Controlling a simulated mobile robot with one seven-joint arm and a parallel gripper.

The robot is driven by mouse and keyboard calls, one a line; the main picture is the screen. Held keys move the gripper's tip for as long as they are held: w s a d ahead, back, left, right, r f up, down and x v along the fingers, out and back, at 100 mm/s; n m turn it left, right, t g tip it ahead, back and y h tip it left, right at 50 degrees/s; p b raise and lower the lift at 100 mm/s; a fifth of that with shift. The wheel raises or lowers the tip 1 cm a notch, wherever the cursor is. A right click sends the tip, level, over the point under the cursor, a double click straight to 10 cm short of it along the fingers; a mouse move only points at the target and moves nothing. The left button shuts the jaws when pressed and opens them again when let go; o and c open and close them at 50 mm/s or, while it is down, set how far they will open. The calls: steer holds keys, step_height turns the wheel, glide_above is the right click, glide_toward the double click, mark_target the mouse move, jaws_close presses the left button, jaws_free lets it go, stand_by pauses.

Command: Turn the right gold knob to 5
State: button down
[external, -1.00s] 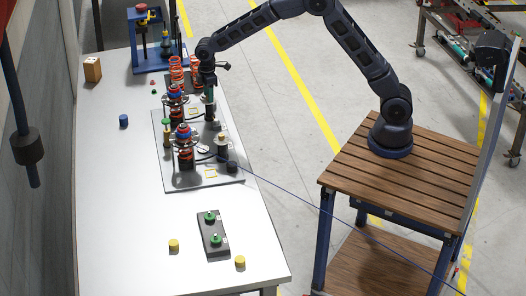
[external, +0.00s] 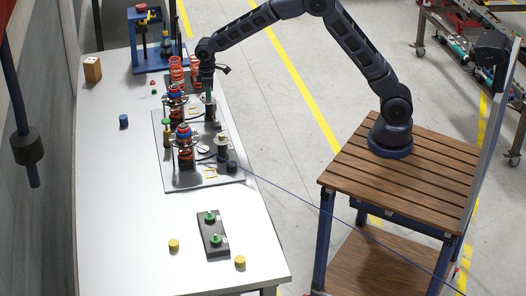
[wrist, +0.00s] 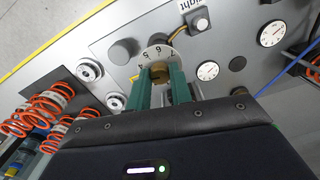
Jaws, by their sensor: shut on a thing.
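The right gold knob (wrist: 160,74) sits between my gripper's green fingers in the wrist view. My gripper (wrist: 161,82) is shut on it. A pale dial (wrist: 157,53) with dark numerals, 4, 5, 6 and what looks like 7, curves around the knob's far side. I cannot tell which numeral the knob points to. A label reading "right" (wrist: 199,5) is beside this station. In the external view, my gripper (external: 210,96) reaches down to the far right part of the grey plate (external: 202,182); the knob is hidden there.
Orange coil springs (wrist: 45,112) stand close on the left in the wrist view. Small gauges (wrist: 207,71) lie on the plate to the right. In the external view, spring stacks (external: 185,150) stand near the gripper, and a dark box with green knobs (external: 213,233) lies on the front table.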

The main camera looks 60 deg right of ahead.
steer(key=m, duration=0.5)
steer(key=shift+m, duration=0.3)
steer(key=m, duration=0.5)
steer(key=shift+m, duration=0.4)
steer(key=c, duration=1.3)
jaws_free()
steer(key=shift+o, duration=0.2)
step_height(320, 180, up, 11)
